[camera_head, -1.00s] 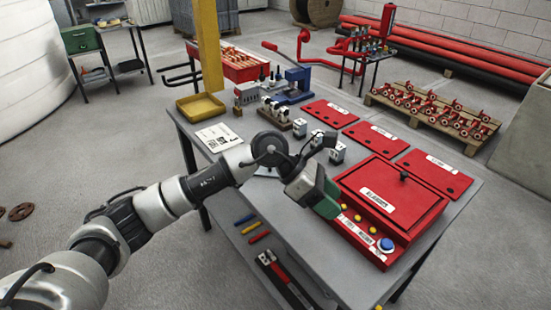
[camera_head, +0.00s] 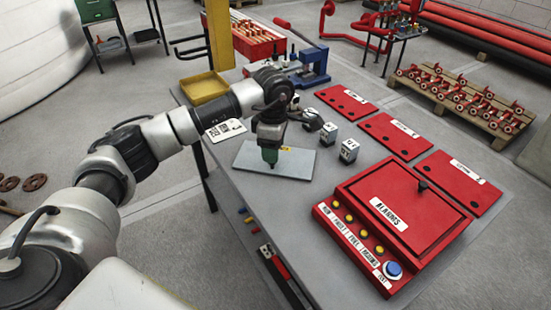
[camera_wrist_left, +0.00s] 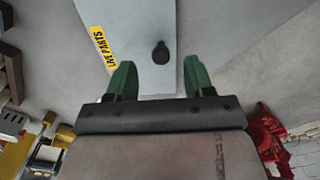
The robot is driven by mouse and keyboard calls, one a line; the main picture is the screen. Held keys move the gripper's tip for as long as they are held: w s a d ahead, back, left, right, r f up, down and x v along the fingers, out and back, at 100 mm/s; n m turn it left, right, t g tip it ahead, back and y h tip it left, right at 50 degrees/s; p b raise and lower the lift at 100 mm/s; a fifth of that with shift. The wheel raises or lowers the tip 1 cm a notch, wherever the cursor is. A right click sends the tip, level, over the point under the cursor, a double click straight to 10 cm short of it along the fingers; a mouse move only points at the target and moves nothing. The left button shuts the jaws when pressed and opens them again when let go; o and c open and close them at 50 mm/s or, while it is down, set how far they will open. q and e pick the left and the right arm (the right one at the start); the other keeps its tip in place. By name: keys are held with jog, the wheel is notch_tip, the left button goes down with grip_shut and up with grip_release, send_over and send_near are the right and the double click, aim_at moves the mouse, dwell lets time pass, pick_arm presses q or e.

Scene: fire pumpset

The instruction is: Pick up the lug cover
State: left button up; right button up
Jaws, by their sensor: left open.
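The lug cover is a flat grey plate (camera_head: 300,164) on the table, partly hidden behind my left gripper in the head view. In the left wrist view the plate (camera_wrist_left: 150,20) bears a yellow "LIVE PARTS" label (camera_wrist_left: 103,47) and a small dark knob (camera_wrist_left: 160,53). My left gripper (camera_head: 270,158) points down over the plate. Its green fingers are apart and empty in the left wrist view (camera_wrist_left: 160,78); the knob lies just beyond the gap between the tips. My right gripper is not in view.
A red control box (camera_head: 405,215) stands to the right on the grey table (camera_head: 262,205). Small white blocks (camera_head: 349,150) stand close to the plate's right side. Red panels (camera_head: 395,137) lie behind. A yellow tray (camera_head: 203,87) sits at the far left corner.

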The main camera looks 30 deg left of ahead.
pick_arm(q)
jog(key=f, duration=0.3)
jog(key=shift+s+a+f, duration=0.15)
jog(key=shift+a+f, duration=0.05)
jog(key=shift+f, duration=0.45)
jog(key=shift+c, duration=1.4)
grip_shut()
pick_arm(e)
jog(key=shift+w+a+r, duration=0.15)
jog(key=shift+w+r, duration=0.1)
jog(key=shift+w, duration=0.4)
